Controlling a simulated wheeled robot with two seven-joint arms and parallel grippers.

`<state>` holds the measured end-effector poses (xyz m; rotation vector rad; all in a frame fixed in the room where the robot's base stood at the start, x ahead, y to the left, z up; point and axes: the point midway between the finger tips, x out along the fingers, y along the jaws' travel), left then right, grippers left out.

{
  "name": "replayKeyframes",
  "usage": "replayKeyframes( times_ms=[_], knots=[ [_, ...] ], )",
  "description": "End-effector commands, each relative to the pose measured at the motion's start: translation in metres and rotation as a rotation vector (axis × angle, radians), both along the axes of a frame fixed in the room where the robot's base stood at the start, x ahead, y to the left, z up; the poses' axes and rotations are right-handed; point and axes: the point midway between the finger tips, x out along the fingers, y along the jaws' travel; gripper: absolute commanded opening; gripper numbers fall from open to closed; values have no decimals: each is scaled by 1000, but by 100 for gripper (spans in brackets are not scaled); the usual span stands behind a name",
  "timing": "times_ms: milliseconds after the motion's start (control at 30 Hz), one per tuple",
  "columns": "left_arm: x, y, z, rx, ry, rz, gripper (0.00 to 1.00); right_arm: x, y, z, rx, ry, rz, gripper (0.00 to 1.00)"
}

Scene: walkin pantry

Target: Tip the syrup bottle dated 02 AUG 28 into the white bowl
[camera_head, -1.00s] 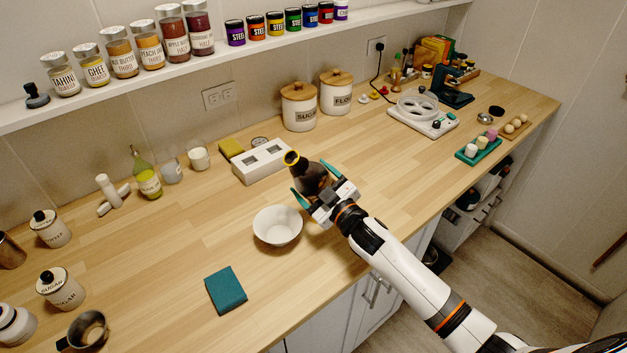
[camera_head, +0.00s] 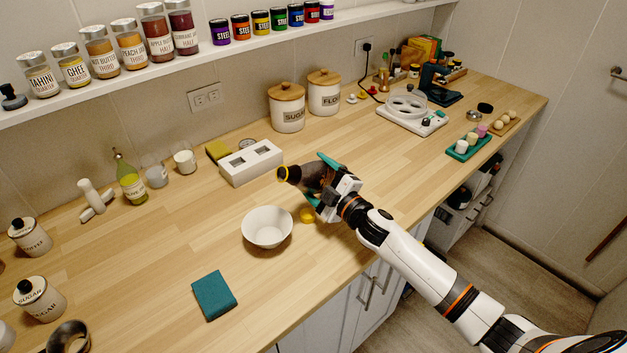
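My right gripper (camera_head: 318,182) is shut on a dark brown bottle (camera_head: 315,177) with a yellow ring around its mouth. The bottle is held above the counter, tipped far over with its mouth pointing left. No date can be read on it. The white bowl (camera_head: 267,232) stands on the counter, below and left of the bottle. The bottle's mouth is above and beyond the bowl's rim in the picture, and no stream is visible. The bowl's visible inside looks empty. My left gripper is not in view.
A small yellow disc (camera_head: 307,215) lies right of the bowl. A white block with two openings (camera_head: 250,163) stands behind it. A teal cloth (camera_head: 214,294) lies in front. Sugar (camera_head: 287,108) and flour (camera_head: 324,93) canisters stand at the back.

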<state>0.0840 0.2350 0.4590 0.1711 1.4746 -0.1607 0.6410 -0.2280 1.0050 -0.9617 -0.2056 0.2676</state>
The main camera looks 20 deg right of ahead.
Motion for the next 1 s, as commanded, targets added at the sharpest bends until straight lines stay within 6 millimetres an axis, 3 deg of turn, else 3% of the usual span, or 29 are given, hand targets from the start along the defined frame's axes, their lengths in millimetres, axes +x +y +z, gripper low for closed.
replayKeyframes(
  times_ms=[667, 1000],
  knots=[
    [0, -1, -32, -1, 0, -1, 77, 5, -11, -18, -287, -115, 1, 26],
    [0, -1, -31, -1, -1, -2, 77, 5, -12, -17, -299, -120, 1, 26]
  ],
)
